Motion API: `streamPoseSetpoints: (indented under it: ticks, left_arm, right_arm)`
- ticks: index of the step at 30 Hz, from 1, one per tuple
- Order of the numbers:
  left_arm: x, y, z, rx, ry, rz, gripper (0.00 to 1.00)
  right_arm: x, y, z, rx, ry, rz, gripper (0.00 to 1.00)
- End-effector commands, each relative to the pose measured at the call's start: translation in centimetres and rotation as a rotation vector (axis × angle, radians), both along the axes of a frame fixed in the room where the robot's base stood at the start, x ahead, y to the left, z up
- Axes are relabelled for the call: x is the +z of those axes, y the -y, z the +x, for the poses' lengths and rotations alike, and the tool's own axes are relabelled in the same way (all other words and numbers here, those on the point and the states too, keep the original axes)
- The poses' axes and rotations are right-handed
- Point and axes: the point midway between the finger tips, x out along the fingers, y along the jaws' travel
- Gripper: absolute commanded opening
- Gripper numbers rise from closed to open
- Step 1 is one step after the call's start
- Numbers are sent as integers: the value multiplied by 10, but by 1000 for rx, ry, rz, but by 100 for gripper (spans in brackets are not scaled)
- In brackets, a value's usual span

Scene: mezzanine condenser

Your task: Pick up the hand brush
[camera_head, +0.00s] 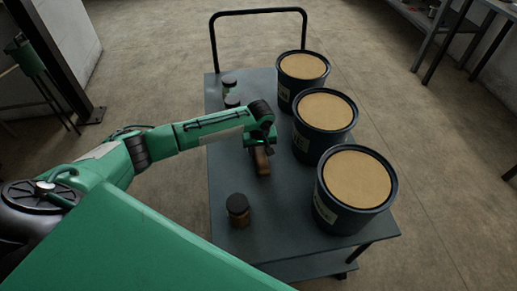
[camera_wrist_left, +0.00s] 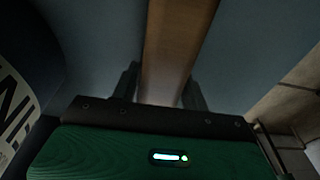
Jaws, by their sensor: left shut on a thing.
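The hand brush (camera_head: 262,162) shows in the head view as a short brown wooden piece on the grey cart top, below my left gripper (camera_head: 260,146). In the left wrist view its wooden handle (camera_wrist_left: 175,50) runs between the two dark fingers of my left gripper (camera_wrist_left: 165,88). The left gripper is shut on the handle. The bristles are hidden, and I cannot tell whether the brush touches the cart top. My right gripper is in neither view.
The cart (camera_head: 285,238) carries three dark buckets with tan contents along its right side: a far one (camera_head: 288,88), a middle one (camera_head: 308,143) and a near one (camera_head: 332,213). A brown jar (camera_head: 238,210) stands near the front. Two small jars stand at the back left.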

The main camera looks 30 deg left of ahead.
Motion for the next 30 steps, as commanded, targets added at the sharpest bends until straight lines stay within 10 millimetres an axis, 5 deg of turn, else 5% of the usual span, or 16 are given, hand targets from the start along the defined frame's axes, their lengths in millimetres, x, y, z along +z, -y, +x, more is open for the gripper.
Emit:
streamPoseSetpoints:
  ticks: [8,21,30]
  left_arm:
    - [45,0,2,-1,5,-2,16]
    - [153,0,1,0,5,-1,16]
    - [190,0,1,0,3,-2,16]
  right_arm:
    - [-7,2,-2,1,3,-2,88]
    - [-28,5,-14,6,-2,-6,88]
    - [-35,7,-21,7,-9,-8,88]
